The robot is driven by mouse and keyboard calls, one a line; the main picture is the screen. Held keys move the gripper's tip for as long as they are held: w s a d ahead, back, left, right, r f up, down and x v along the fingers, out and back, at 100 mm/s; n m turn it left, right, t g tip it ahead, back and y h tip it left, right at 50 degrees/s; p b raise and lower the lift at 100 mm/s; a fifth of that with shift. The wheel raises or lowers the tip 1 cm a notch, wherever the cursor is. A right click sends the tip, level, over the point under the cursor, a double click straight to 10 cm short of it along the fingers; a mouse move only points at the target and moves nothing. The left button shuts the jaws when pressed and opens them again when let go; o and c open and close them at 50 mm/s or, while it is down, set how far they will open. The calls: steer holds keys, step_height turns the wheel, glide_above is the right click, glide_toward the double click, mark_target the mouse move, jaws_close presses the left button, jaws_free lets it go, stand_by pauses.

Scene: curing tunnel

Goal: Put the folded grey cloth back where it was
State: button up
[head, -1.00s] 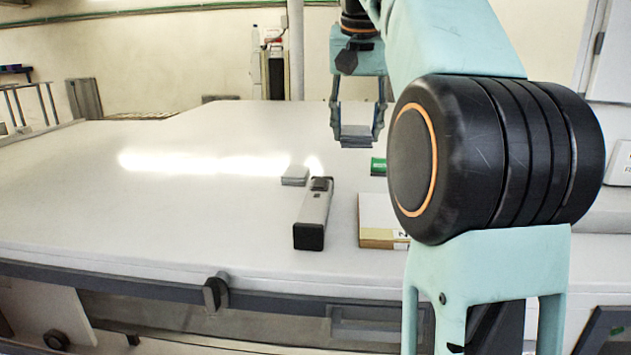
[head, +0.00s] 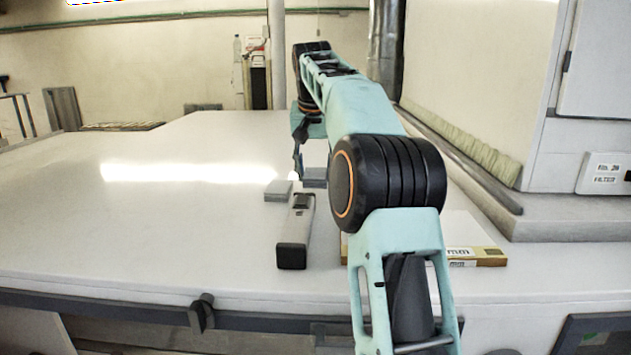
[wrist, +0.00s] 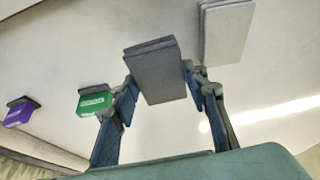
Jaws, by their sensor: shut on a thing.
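My gripper (wrist: 160,80) is shut on a folded grey cloth (wrist: 163,68), a small layered block between the two fingers. The held cloth also shows in the head view (head: 315,178), partly hidden by my arm, low over or at the white table; I cannot tell whether it touches. A second, lighter grey folded piece (head: 278,190) lies on the table just left of the held one. It also shows in the wrist view (wrist: 228,30), at the upper right, apart from my gripper.
A grey and black handheld device (head: 296,232) lies in front of the folded pieces. A flat box (head: 488,257) lies partly behind my arm. A green item (wrist: 95,103) and a purple item (wrist: 19,114) lie to the left in the wrist view. The table's left side is clear.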

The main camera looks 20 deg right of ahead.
mark_target(315, 175)
steer(key=shift+f, duration=1.45)
steer(key=shift+f, duration=0.1)
steer(key=shift+f+b, duration=0.1)
steer(key=shift+b, duration=0.2)
steer(key=o, duration=1)
steer(key=shift+r, duration=0.3)
steer(key=p+v, duration=0.2)
steer(key=v, duration=0.9)
steer(key=shift+s+r, duration=0.2)
steer(key=shift+r, duration=0.2)
